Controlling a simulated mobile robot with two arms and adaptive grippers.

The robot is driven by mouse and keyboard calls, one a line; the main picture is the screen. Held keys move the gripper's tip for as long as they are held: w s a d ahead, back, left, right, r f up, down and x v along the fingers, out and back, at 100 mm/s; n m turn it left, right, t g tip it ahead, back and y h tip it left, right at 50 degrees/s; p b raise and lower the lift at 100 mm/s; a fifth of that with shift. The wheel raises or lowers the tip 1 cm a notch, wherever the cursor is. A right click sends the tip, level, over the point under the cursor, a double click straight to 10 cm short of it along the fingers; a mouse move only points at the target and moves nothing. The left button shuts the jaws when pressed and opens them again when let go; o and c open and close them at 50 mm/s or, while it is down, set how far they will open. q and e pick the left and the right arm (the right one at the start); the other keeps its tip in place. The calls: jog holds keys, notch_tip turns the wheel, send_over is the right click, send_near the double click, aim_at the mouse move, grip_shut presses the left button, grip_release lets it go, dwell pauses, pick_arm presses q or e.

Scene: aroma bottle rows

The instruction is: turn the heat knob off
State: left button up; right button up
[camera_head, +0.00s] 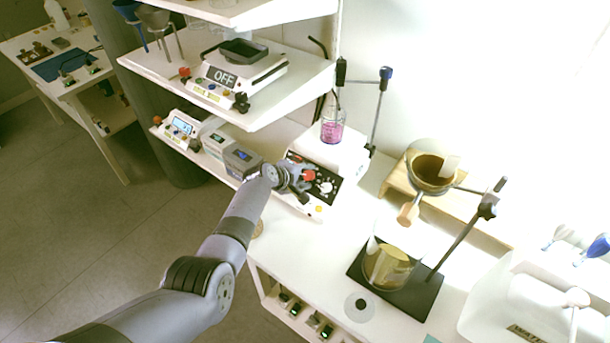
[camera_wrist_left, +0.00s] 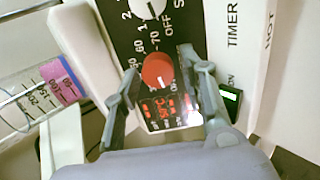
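The heat knob is a round red knob (camera_head: 309,176) on the black front panel of a white hotplate (camera_head: 312,210). In the left wrist view the red knob (camera_wrist_left: 157,70) has a pale pointer mark on its lower part, and a dial scale with numbers and "OFF" lies around it. A lit red display (camera_wrist_left: 165,108) sits below it in that view. My left gripper (camera_head: 296,178) is at the panel. Its fingers (camera_wrist_left: 167,72) stand open on either side of the red knob, with gaps visible. My right gripper is in neither view.
A white knob (camera_wrist_left: 148,8) is on the same panel. A flask with pink liquid (camera_head: 332,130) stands on the hotplate. Grey boxes (camera_head: 241,160) are left of it. A shelf (camera_head: 290,105) with an "OFF" device overhangs to the upper left. A stand with a beaker (camera_head: 388,268) is to the right.

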pick_arm(q)
jog(key=shift+o, duration=0.6)
jog(key=shift+r, duration=0.15)
jog(key=v, duration=1.2)
